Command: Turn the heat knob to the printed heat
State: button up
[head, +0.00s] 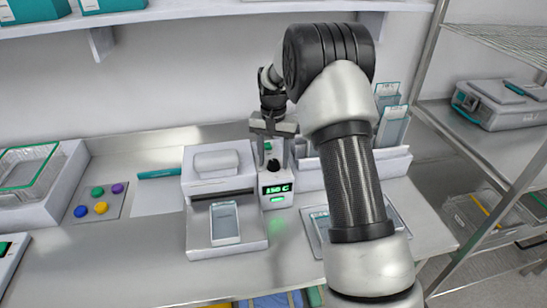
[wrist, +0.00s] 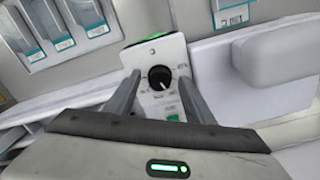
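The heat knob (wrist: 159,77) is a round black dial with a light pointer line, on the white top panel of a heat sealer. Small marks too blurred to read ring it. In the head view the knob (head: 273,165) sits above a green display (head: 277,189) that appears to read 150 C. My gripper (wrist: 158,85) is open, its two grey fingers on either side of the knob with gaps visible. In the head view my gripper (head: 272,130) is above the knob. Whether the fingertips reach the knob's height is unclear. The printed heat is not readable.
A pouch (head: 225,222) lies on the sealer's front tray. A grey block (head: 216,162) is beside the knob panel. A rack with pouches (head: 393,125) stands right. Coloured buttons (head: 97,192) are on a plate at left. The counter front (head: 130,250) is clear.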

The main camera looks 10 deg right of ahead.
jog(key=c, duration=1)
jog(key=shift+n, duration=0.3)
jog(key=n, duration=0.3)
jog(key=shift+n+b, duration=0.35)
jog(key=shift+n, duration=1.75)
jog(key=shift+r, duration=0.1)
jog(key=o, duration=1)
